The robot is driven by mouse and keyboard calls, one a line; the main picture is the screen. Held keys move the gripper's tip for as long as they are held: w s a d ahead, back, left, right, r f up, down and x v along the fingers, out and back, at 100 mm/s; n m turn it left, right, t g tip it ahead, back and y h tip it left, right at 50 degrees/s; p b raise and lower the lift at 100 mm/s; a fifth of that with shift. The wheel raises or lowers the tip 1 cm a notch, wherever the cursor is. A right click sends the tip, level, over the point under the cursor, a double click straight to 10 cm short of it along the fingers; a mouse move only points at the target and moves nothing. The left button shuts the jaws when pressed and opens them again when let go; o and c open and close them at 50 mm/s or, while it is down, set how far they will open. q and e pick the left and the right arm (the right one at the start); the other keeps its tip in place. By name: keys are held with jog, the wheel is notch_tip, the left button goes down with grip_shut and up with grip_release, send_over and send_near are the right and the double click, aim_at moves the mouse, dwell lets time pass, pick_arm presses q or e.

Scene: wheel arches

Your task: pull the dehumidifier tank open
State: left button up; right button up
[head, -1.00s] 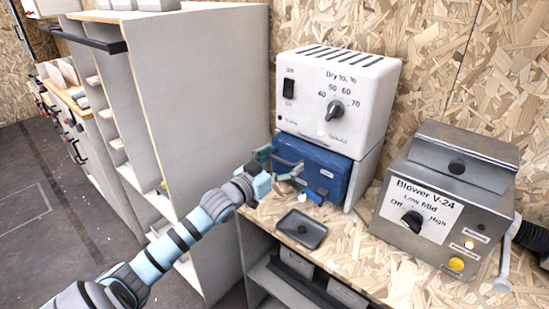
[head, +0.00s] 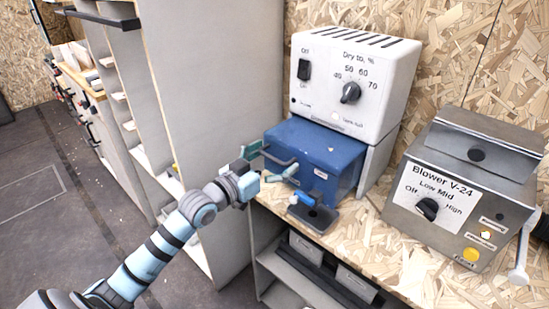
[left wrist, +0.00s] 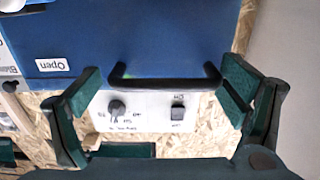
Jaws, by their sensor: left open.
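The blue tank (head: 318,150) sits under the white dehumidifier (head: 335,82) and sticks out in front of it, with its top showing. Its black bar handle (head: 281,161) is on the front. In the left wrist view, the handle (left wrist: 165,83) lies between the two parted green fingers. The tank's blue front (left wrist: 150,40) with an "Open" label is beyond it. My left gripper (head: 268,163) is open at the handle, and I see no finger closed on it. My right gripper is not in view.
A grey blower (head: 455,190) stands to the right. A tall grey cabinet (head: 220,110) stands to the left.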

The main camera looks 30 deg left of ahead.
pick_arm(q)
jog(key=shift+a, duration=0.15)
jog(key=shift+s+a, duration=0.1)
jog(key=shift+a, duration=0.15)
jog(key=shift+d+r, duration=0.15)
jog(key=shift+r, duration=0.05)
notch_tip(320, 180, up, 10)
jog(key=shift+f, duration=0.15)
jog(key=shift+f, duration=0.15)
